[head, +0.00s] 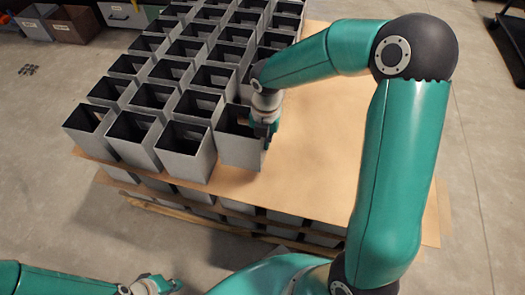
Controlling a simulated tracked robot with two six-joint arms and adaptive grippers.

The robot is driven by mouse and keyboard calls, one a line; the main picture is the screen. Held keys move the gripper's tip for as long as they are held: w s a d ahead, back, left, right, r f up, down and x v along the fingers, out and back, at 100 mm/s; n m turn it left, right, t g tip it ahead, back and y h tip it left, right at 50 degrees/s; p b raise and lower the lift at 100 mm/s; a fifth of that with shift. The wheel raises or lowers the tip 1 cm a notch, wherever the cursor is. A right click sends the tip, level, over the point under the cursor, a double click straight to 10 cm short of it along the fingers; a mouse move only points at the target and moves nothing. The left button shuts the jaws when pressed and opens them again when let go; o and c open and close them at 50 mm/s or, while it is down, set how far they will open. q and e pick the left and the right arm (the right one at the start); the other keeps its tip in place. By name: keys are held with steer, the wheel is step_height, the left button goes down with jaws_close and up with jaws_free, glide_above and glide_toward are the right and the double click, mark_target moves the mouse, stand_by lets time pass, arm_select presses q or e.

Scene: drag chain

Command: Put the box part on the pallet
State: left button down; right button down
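A grey, open-topped square box part (238,152) stands upright at the right end of the front row on the pallet's top layer. My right gripper (264,134) is at its right wall, with the fingers over the rim and shut on that wall. Whether the box's bottom touches the sheet is hard to tell. The pallet stack has a brown sheet (318,150) on top, with rows of like boxes (187,150) on its left half. My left gripper (172,284) is low at the bottom edge, away from the boxes, partly cut off; its fingers are too small to read.
The right half of the brown sheet is bare, partly covered from view by my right arm. A lower layer of boxes (190,195) shows beneath it. Grey and brown bins (75,24) stand at the top left. The concrete floor (50,195) is clear at left.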

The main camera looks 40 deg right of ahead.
mark_target(244, 139)
steer(key=shift+f+b, duration=0.65)
steer(key=shift+f, duration=1.35)
steer(key=shift+f, duration=0.1)
steer(key=c, duration=1.3)
jaws_free()
step_height(244, 139, up, 12)
steer(key=p, duration=0.3)
steer(key=shift+s+p, duration=0.15)
steer(key=shift+p, duration=0.25)
